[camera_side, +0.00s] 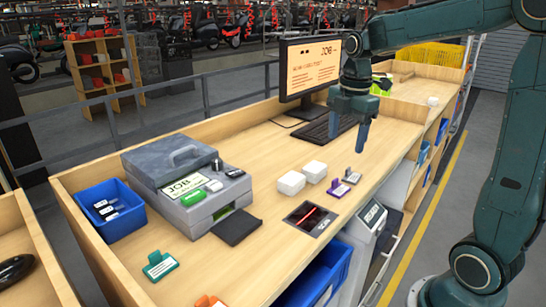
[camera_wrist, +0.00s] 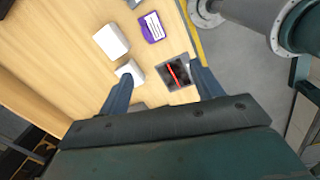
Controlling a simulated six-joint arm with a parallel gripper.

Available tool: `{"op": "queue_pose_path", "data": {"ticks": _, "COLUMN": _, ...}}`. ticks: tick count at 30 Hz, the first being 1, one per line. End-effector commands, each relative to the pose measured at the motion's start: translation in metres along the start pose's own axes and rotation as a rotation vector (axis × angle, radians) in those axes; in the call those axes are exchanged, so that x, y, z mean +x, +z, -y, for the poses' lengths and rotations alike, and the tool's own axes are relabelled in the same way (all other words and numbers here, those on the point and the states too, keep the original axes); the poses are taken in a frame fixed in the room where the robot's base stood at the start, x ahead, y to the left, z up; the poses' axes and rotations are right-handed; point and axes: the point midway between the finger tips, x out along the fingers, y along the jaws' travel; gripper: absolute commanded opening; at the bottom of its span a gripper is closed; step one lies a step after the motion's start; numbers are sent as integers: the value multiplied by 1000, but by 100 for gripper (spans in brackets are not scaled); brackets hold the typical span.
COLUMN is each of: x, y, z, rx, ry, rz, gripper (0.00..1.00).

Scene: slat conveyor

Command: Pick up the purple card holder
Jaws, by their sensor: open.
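The purple card holder (camera_side: 338,188) lies on the wooden counter (camera_side: 270,235), beside a grey card holder (camera_side: 352,176). In the wrist view the purple card holder (camera_wrist: 152,27) shows whole near the top, with a white label on it, beyond my fingertips. My gripper (camera_side: 347,144) is open and empty, above the counter on the keyboard side of the card holders. Its two fingers (camera_wrist: 160,70) are spread wide in the wrist view, with nothing held between them.
Two white boxes (camera_side: 291,182) (camera_side: 315,171) stand close to the purple holder. A scanner with a red line (camera_side: 310,218) is set near the counter edge. A grey machine (camera_side: 187,180), blue bin (camera_side: 125,224), green holder (camera_side: 160,265) and monitor (camera_side: 312,66) stand farther off.

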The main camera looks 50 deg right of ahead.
Motion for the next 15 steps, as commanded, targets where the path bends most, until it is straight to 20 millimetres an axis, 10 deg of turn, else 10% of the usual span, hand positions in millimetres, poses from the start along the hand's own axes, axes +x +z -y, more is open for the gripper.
{"op": "queue_pose_path", "data": {"ticks": 15, "x": 18, "y": 24, "z": -22, "rx": -198, "ry": -62, "rz": -14, "gripper": 65}}
